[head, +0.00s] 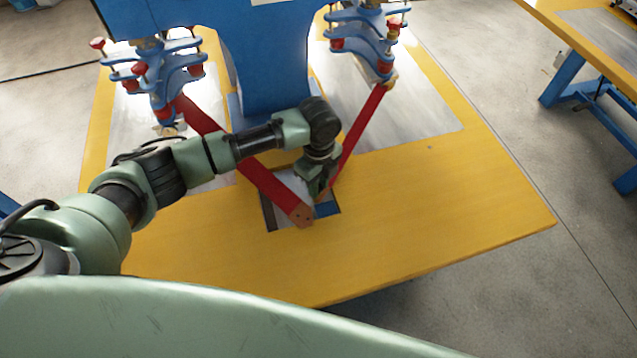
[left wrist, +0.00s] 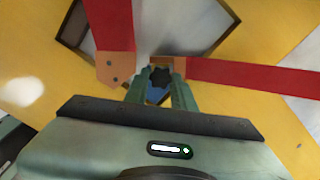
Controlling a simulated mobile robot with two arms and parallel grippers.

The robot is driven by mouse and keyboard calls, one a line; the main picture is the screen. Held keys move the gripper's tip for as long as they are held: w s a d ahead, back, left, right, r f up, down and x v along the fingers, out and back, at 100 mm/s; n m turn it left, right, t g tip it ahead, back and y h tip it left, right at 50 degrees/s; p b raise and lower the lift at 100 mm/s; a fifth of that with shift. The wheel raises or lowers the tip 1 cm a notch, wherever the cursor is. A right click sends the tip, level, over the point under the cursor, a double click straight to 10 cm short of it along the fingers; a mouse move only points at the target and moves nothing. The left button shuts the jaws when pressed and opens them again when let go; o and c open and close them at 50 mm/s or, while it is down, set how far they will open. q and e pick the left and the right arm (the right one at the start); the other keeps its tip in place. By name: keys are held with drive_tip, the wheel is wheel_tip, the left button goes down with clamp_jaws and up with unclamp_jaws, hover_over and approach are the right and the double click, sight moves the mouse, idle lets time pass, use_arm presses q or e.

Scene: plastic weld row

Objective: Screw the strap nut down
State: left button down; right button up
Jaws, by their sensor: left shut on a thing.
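The strap nut looks like a dark star-shaped knob (left wrist: 160,78) in the left wrist view. The two green fingers of my left gripper (left wrist: 161,88) close on it from both sides. In the head view my left gripper (head: 319,192) points down at the table, and it hides the nut there. One red strap (head: 258,180) has a brown end with small dark holes (left wrist: 115,68) beside the gripper. The other red strap (head: 360,122) runs up to the right, its near end partly hidden by the gripper. My right gripper is not in view.
A yellow table (head: 430,210) has a square dark-edged opening (head: 270,217) under the gripper. A blue machine (head: 265,60) stands behind, with blue-and-red clamp heads (head: 160,75) at both sides. The table's right part is clear. Another yellow table (head: 570,35) stands far right.

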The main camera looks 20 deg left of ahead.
use_arm(q)
drive_tip(key=shift+f, duration=0.15)
drive_tip(key=shift+f, duration=0.25)
drive_tip(key=shift+p, duration=0.4)
idle(0.4)
drive_tip(key=shift+f, duration=0.4)
idle(0.8)
drive_tip(key=m, duration=0.7)
drive_tip(key=shift+a+m, duration=0.15)
drive_tip(key=shift+m, duration=0.15)
drive_tip(key=m+b, duration=0.1)
drive_tip(key=m, duration=0.5)
drive_tip(key=shift+a, duration=0.1)
drive_tip(key=m, duration=0.6)
drive_tip(key=shift+b, duration=0.4)
drive_tip(key=c, duration=1.2)
unclamp_jaws()
